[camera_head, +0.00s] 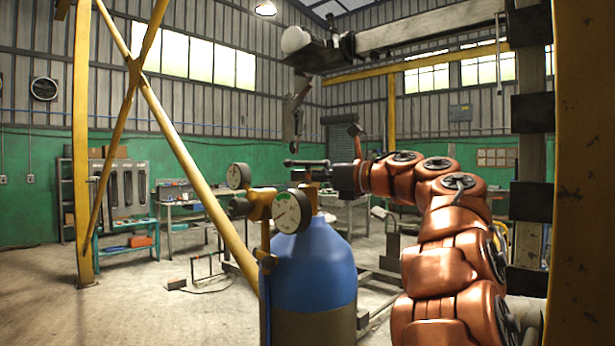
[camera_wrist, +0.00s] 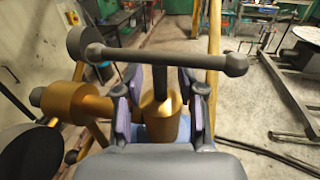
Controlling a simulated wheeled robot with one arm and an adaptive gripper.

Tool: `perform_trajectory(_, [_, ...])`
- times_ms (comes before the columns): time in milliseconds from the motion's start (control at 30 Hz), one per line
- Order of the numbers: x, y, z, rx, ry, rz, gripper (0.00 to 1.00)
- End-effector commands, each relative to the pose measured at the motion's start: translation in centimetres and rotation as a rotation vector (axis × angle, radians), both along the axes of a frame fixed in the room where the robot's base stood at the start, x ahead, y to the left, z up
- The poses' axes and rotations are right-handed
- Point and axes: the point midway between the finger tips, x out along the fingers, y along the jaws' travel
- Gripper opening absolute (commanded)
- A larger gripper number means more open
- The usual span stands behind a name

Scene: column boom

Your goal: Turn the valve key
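The valve key is a dark bar with round ball ends (camera_wrist: 213,60) on a dark upright stem (camera_wrist: 163,88). It also shows in the head view (camera_head: 305,163) on top of the blue gas cylinder (camera_head: 312,262). The stem rises from a brass valve (camera_wrist: 163,122). My gripper (camera_wrist: 162,90) is open, with one purple-padded finger on each side of the stem. Gaps show between the pads and the stem. The bar crosses the picture just past the fingertips. In the head view my gripper (camera_head: 315,174) reaches the valve from the right, and its fingers are hard to make out.
Two round gauges, one in front (camera_head: 292,211) and one behind (camera_head: 238,176), stand left of the valve on a brass fitting (camera_head: 259,204). A yellow diagonal brace (camera_head: 200,180) runs close on the left. A hook (camera_head: 292,122) hangs behind. Open floor (camera_head: 130,300) lies at left.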

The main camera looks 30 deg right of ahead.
Motion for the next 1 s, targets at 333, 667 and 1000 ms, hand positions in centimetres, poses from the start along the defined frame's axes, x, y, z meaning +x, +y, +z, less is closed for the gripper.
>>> perform_trajectory(333, [-2.0,-1.1,0.1,0.002,-0.001,-0.006,0.39])
perform_trajectory(667, [-7.7,-3.5,0.0,0.0,0.0,-0.002,0.39])
perform_trajectory(1000, [-10.8,-4.9,0.0,0.001,0.0,0.0,0.39])
